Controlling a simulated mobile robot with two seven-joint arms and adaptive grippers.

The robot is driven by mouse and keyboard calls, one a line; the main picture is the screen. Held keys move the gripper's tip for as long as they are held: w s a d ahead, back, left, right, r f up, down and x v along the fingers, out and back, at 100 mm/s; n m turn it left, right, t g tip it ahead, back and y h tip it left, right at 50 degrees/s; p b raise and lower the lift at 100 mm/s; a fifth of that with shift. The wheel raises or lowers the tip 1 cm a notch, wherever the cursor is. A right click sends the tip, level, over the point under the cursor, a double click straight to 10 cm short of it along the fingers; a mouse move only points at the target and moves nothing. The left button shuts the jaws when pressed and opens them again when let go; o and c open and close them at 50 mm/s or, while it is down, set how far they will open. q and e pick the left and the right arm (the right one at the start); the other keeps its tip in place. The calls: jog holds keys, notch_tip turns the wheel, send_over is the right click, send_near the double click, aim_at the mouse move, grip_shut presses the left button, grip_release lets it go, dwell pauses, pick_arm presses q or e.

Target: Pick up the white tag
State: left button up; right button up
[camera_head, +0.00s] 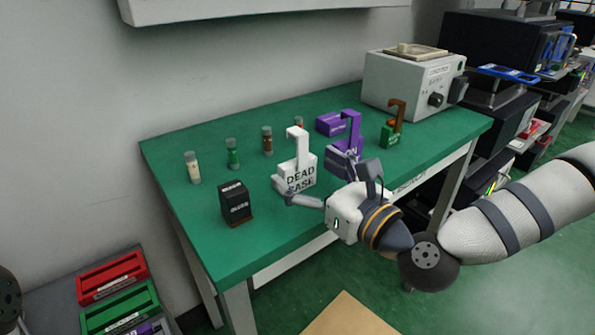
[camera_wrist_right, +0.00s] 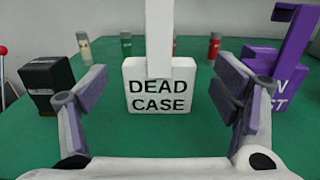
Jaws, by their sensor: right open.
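The white tag (camera_head: 300,172) is a white block lettered "DEAD CASE" with a tall white post and hook on top. It stands upright on the green table. In the right wrist view the tag (camera_wrist_right: 160,88) is centred ahead, its post running out of the top of the picture. My right gripper (camera_head: 316,181) is open, its two fingers spread to either side of the tag's line in the wrist view (camera_wrist_right: 160,88). Green table shows between the fingers and the block, and I see no contact. My left gripper is not in view.
A black block (camera_head: 235,203) stands left of the tag. Several small vials, including a green one (camera_head: 233,154), stand behind. A grey machine (camera_head: 405,82) occupies the table's far right.

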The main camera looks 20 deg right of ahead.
jog(key=x, duration=0.3)
jog(key=shift+s, duration=0.1)
jog(key=c, duration=1.2)
jog(key=shift+r, duration=0.1)
jog(key=shift+c, duration=0.2)
